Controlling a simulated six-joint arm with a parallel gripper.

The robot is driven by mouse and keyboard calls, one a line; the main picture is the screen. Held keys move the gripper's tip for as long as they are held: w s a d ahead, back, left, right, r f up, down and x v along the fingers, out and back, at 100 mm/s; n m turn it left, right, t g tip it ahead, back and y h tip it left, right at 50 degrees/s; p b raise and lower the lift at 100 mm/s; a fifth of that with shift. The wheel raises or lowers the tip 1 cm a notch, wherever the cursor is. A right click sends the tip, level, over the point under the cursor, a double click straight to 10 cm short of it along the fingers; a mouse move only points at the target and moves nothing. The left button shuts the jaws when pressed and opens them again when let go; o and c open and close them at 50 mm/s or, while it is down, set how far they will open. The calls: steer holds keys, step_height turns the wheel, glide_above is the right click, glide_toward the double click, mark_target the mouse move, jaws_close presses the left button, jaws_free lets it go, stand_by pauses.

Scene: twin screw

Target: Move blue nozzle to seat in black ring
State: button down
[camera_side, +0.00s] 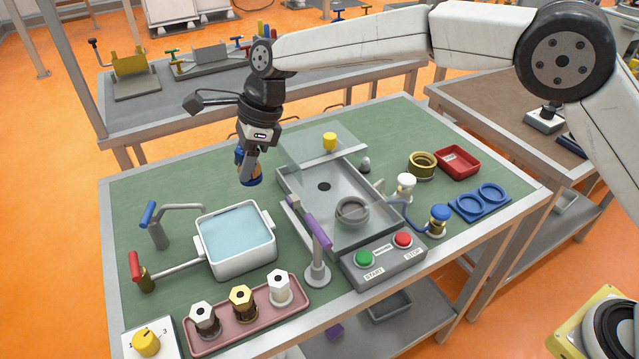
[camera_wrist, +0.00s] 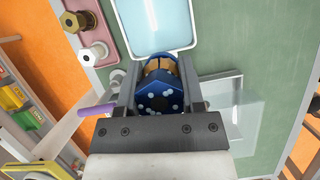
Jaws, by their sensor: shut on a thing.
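My gripper (camera_side: 250,160) is shut on the blue nozzle (camera_side: 251,179) and holds it above the green table, left of the grey tray. In the wrist view the nozzle (camera_wrist: 160,97) sits between my two fingers (camera_wrist: 160,72), showing a blue face with pale dots and an orange-brown band beyond it. A dark round spot (camera_side: 324,186), a hole or a flat ring, shows in the grey tray floor. A thicker grey ring (camera_side: 352,211) is near the tray's front end. I cannot tell which of these is the black ring.
A white water basin (camera_side: 236,265) stands below-left of my gripper, with taps beside it. A clear lid (camera_side: 300,150) with a yellow knob (camera_side: 330,141) is at the tray's back. A purple-handled lever (camera_side: 318,235) and a button box (camera_side: 383,262) stand in front.

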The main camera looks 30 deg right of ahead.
steer(key=s+d, duration=0.2)
steer(key=d, duration=0.9)
glide_above(342, 213)
steer(key=d, duration=0.2)
step_height(342, 213, down, 4)
steer(key=f, duration=0.1)
steer(key=shift+w+f, duration=0.1)
steer(key=shift+f, duration=0.05)
steer(key=shift+f, duration=0.15)
steer(key=shift+f, duration=2.25)
steer(key=shift+f, duration=1.05)
stand_by(0.4)
